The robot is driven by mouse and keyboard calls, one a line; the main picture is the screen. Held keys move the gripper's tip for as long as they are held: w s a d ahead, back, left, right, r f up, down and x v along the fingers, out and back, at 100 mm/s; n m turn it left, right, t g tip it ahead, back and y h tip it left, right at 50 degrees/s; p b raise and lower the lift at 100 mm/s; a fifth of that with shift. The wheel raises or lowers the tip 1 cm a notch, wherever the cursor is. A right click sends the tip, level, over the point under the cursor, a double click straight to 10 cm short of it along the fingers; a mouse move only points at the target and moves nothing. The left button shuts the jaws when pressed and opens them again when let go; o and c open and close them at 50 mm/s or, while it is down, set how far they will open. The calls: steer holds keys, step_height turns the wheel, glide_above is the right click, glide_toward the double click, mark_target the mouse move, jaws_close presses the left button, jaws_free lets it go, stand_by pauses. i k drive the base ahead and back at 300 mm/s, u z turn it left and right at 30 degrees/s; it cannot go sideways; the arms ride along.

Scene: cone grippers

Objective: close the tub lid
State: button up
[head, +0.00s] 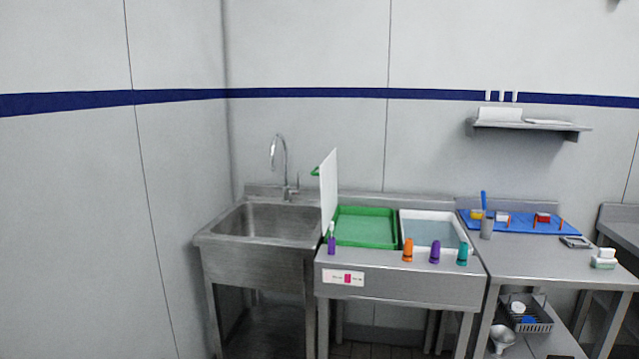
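A white lid (328,188) stands upright, open, along the left side of the green tub (362,243). A small green piece, perhaps its handle, sticks out from the lid's left face. The green tub is set into the steel counter, and its inside is uncovered. A white tub (404,233) with a grey-blue inside sits just to its right. The lid's hinge is too small to make out. My gripper is not in view.
A purple cone-like piece (331,240) stands by the lid's front edge. Orange (408,251), purple (435,252) and teal (462,254) ones stand along the counter's front. A steel sink (272,222) with a tall tap is left. A blue mat (520,222) with small items lies right.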

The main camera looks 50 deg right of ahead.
mark_target(327, 174)
steer(key=u, duration=0.05)
steer(key=i, duration=1.1)
steer(key=z, duration=2)
